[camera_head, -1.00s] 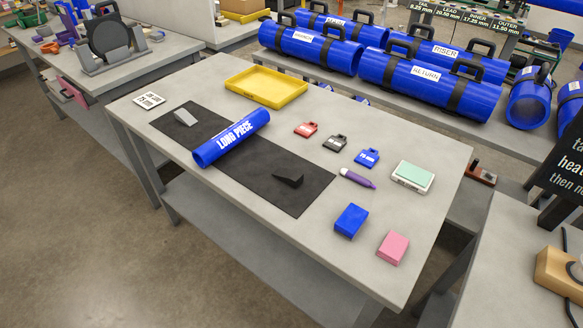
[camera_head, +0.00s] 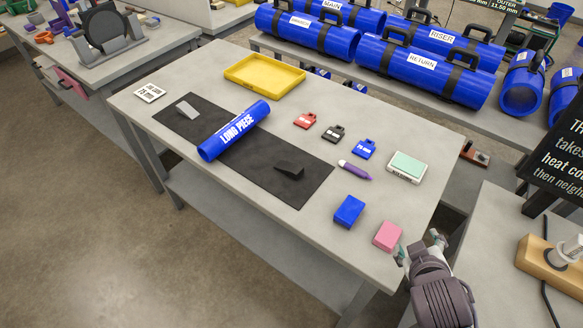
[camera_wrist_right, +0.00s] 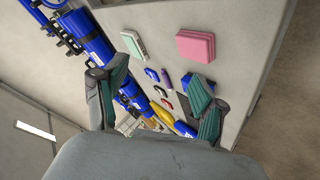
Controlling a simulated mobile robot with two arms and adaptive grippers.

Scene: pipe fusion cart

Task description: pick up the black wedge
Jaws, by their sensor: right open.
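The black wedge (camera_head: 290,172) lies on the right part of the dark mat (camera_head: 255,165) on the grey table in the head view. It is apart from the blue pipe marked LONG PIECE (camera_head: 234,131), which lies across the mat. My right gripper (camera_head: 420,244) is at the table's front right corner, beside the pink block and well to the right of the wedge. In the right wrist view its two fingers (camera_wrist_right: 160,95) are spread with nothing between them. I cannot make out the wedge in the wrist view. My left gripper is in neither view.
A grey wedge (camera_head: 188,109) lies on the mat's left part. Right of the mat are a blue block (camera_head: 349,211), a pink block (camera_head: 388,236), a purple marker (camera_head: 355,171), small tags (camera_head: 333,134) and a scale (camera_head: 407,166). A yellow tray (camera_head: 264,81) stands behind.

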